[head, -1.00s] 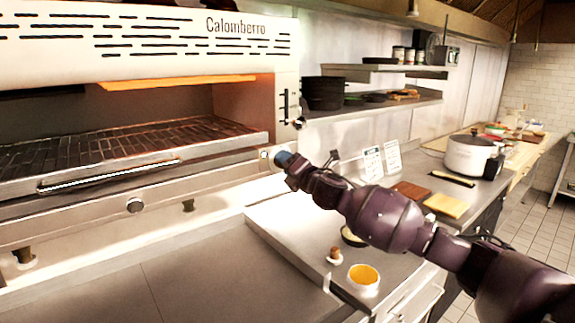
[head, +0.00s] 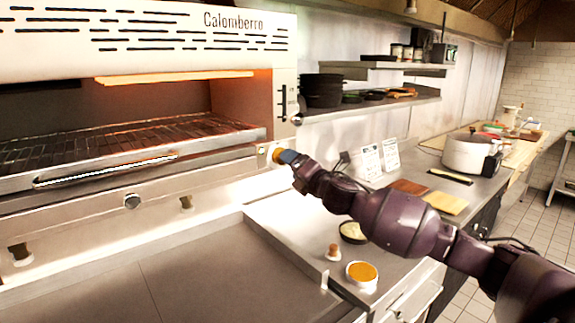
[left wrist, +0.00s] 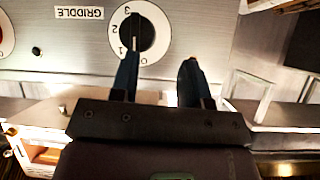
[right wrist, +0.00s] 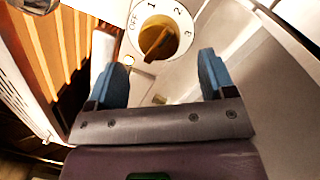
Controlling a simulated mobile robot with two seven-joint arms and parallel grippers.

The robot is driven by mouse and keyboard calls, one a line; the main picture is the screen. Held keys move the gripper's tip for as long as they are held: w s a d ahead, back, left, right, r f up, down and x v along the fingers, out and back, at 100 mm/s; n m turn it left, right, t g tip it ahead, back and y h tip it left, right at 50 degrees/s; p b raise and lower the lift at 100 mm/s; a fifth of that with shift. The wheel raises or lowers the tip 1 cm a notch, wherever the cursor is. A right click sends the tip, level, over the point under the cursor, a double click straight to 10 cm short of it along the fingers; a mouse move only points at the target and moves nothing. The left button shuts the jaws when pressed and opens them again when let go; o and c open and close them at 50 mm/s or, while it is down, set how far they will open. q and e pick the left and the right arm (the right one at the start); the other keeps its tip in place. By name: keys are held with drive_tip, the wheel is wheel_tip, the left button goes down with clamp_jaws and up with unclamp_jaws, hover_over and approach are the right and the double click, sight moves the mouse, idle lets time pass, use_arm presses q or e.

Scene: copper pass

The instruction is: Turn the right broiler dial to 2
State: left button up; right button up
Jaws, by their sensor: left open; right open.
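The right broiler dial (right wrist: 172,20) shows in the right wrist view as a white disc marked OFF, 1, 2, 3 around a brown-orange knob. The knob's ridge slants from lower left to upper right, its upper end toward the 2 and 3 side. I cannot tell the exact mark. My right gripper (right wrist: 163,78) is open, with the dial ahead of its blue fingers and nothing between them. In the head view my right gripper (head: 290,158) is close beside this dial (head: 277,154). My left gripper (left wrist: 160,78) is open below a black griddle dial (left wrist: 137,33).
The broiler (head: 150,30) has a rack (head: 120,145) and a handle bar along its front. Small bowls stand on the counter, including an orange one (head: 362,272). A pot (head: 470,153) stands farther right.

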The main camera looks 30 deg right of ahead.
use_arm(q)
drive_tip(key=shift+w+f+b, duration=0.2)
drive_tip(key=shift+w+b, duration=0.15)
drive_tip(key=shift+b, duration=0.25)
use_arm(e)
drive_tip(key=s, duration=0.6)
drive_tip(key=shift+s+d+f, duration=0.2)
drive_tip(key=shift+s+f, duration=0.1)
drive_tip(key=shift+f, duration=0.05)
